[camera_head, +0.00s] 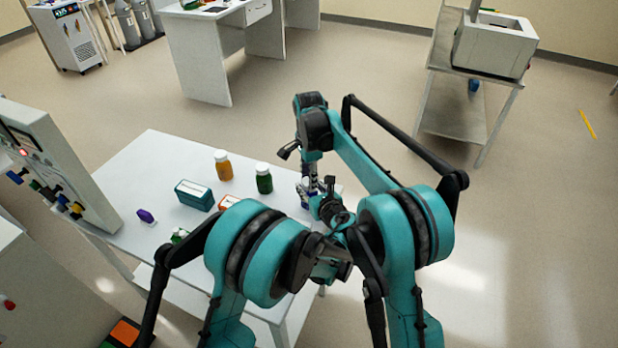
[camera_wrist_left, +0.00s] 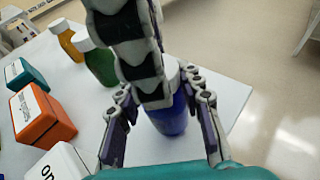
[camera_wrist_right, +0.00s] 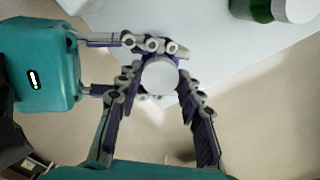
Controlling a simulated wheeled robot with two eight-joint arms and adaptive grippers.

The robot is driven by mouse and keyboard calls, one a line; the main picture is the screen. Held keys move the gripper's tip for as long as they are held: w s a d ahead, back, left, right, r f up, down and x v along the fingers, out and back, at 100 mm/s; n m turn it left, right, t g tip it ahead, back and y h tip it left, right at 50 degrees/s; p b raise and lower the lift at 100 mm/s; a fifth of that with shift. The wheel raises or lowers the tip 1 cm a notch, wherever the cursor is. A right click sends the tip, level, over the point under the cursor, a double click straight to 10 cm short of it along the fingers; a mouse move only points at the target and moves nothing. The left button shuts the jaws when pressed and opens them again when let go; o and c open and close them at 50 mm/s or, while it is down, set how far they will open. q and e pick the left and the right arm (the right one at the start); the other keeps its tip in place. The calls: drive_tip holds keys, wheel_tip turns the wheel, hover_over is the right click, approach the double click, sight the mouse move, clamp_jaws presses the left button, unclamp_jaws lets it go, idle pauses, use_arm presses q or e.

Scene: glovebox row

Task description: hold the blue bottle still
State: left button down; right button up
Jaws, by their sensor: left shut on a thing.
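The blue bottle (camera_wrist_left: 172,118) stands upright at the right edge of the white table, with a white cap (camera_wrist_right: 160,76). My left gripper (camera_wrist_left: 165,92) is shut on its body from the side. In the head view the bottle is mostly hidden by the grippers. My right gripper (camera_wrist_right: 160,82) is above the bottle, pointing down, with its fingers apart on either side of the cap. Whether they touch the cap cannot be told. One right finger blocks part of the bottle in the left wrist view.
An orange bottle (camera_head: 223,165) and a green bottle (camera_head: 264,178) stand nearby on the table (camera_head: 150,160). A teal box (camera_head: 194,195), an orange box (camera_wrist_left: 42,115) and a purple item (camera_head: 146,216) lie farther left. A panel with coloured knobs (camera_head: 50,165) stands at the left end.

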use_arm(q)
drive_tip(key=shift+f, duration=0.15)
use_arm(e)
drive_tip(key=shift+s, duration=0.1)
drive_tip(key=shift+c, duration=1.4)
drive_tip(key=n, duration=0.3)
drive_tip(key=o, duration=1.3)
